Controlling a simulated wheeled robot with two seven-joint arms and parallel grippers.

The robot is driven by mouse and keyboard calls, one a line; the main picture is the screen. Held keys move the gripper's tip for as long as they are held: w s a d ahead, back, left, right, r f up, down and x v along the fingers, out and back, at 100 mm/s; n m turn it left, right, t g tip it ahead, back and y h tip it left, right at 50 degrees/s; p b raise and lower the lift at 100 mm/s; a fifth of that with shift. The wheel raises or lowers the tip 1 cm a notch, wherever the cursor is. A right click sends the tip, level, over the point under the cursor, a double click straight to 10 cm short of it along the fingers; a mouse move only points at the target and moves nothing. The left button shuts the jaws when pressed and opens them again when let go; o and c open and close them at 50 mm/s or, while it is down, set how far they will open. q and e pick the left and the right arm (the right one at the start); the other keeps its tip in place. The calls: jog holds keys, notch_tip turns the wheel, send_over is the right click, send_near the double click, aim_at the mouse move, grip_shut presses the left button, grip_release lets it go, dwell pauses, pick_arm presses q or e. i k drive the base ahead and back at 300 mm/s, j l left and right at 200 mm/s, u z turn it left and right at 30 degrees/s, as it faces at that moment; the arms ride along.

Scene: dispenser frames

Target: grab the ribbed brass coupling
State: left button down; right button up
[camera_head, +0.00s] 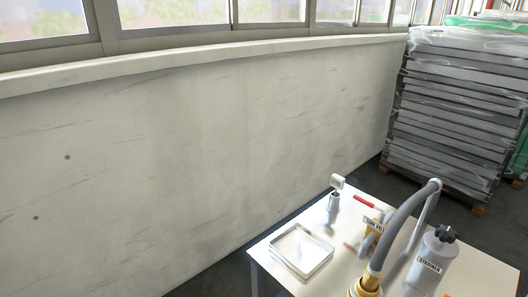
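A brass-coloured fitting (366,286) shows at the bottom edge of the head view, at the lower end of a thick grey curved hose (402,213). Its lower part is cut off by the frame, and I cannot tell whether it is ribbed or whether it is the coupling. A small yellow-brass piece with a white label (374,224) sits further back on the table, partly behind the hose. Neither of my grippers is in view.
The white table (478,266) holds a square tray (301,250), a small grey upright fitting with a pale top (334,200), a red-handled item (364,201) and a grey bottle with a black knob (432,262). A wall stands behind; wrapped stacked sheets (455,110) stand at right.

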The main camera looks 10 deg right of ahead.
aim_at(372, 276)
jog(key=z, duration=1.3)
jog(key=u, duration=0.95)
jog(key=l+u, duration=0.45)
jog(key=k+l+u, duration=0.2)
jog(key=u, duration=0.25)
jog(key=l, duration=0.1)
